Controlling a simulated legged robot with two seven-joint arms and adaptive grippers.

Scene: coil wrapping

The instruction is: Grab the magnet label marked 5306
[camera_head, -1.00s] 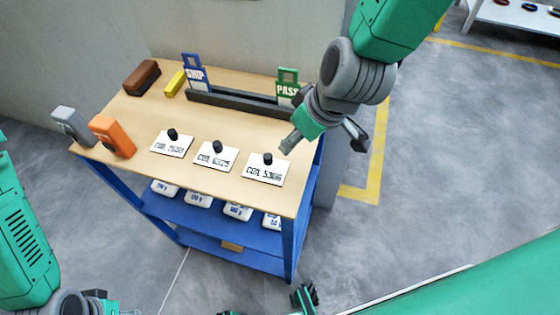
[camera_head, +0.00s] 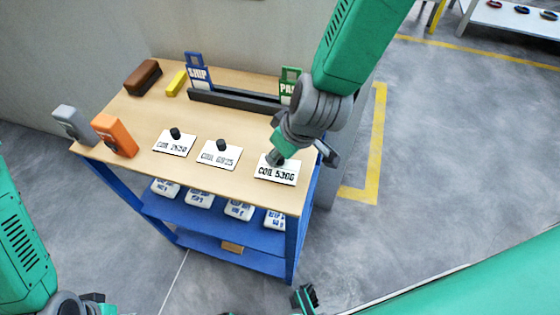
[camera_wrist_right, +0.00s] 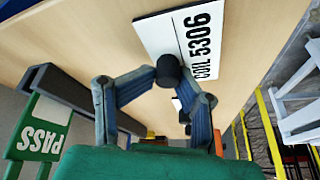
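The white label marked COIL 5306 (camera_head: 283,173) lies flat at the right front of the wooden tabletop. In the right wrist view its card (camera_wrist_right: 160,36) and black knob (camera_wrist_right: 168,69) show close ahead. My right gripper (camera_head: 303,154) is over this label and hides its knob in the head view. In the wrist view its fingers (camera_wrist_right: 170,84) are apart, with a tip on each side of the knob. I cannot tell whether they touch it. My left gripper (camera_head: 98,302) shows only partly at the bottom left edge, away from the table.
Two similar labels, COIL 6825 (camera_head: 218,155) and another (camera_head: 174,144), lie to the left. A dark rack (camera_head: 235,101) stands behind with a blue SHIP sign (camera_head: 198,73) and a green PASS sign (camera_head: 289,82). An orange device (camera_head: 114,135) stands at the left.

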